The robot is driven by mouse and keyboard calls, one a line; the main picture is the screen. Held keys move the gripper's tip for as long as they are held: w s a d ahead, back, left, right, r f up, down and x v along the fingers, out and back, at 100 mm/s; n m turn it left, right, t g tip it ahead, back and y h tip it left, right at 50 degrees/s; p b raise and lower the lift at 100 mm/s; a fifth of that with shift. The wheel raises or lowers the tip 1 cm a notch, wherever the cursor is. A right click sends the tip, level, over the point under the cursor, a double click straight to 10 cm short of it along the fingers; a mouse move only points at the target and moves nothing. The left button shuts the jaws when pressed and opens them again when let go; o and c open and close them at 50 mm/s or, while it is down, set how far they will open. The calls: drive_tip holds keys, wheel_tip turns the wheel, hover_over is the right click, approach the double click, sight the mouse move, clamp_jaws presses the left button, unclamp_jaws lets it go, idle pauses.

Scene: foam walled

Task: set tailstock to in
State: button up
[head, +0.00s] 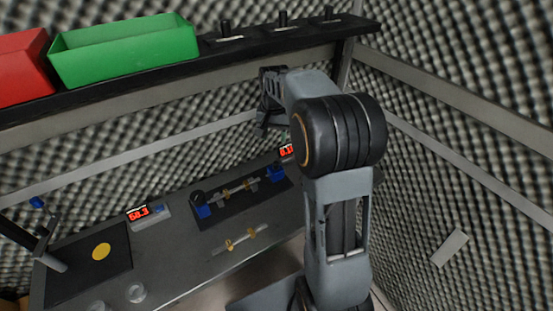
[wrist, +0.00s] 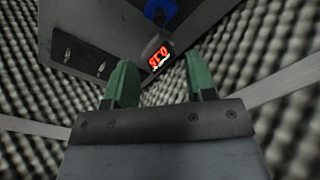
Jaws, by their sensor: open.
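A dark fixture plate (head: 238,205) on the bench carries a rail with brass-coloured parts between two blue blocks. The left blue block (head: 203,211) has a black round part beside it. The right blue block (head: 276,173) is at the far right end; I cannot tell for sure which block is the tailstock. My gripper (head: 262,131) is raised above the bench's right end, apart from the fixture. In the wrist view, its green fingers (wrist: 160,72) are apart with nothing between them. A blue part (wrist: 160,10) shows at the top of that view.
A red-digit display (head: 287,151) stands near the right block, and another display (head: 138,213) left of the fixture. A loose rod with brass parts (head: 239,240) lies in front. A shelf (head: 160,77) with green (head: 125,50) and red bins (head: 22,68) hangs above. Foam walls enclose the bench.

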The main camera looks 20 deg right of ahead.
sight(276, 163)
drive_tip(key=shift+m, duration=0.3)
drive_tip(key=f, duration=0.4)
drive_tip(key=w+f+p, duration=0.1)
drive_tip(key=f, duration=0.4)
drive_tip(key=d+f+p, duration=0.1)
drive_tip(key=f, duration=0.4)
drive_tip(key=shift+w+d+f, duration=0.1)
drive_tip(key=shift+w+f, duration=0.1)
drive_tip(key=shift+f, duration=0.05)
drive_tip(key=shift+c, duration=0.5)
clamp_jaws()
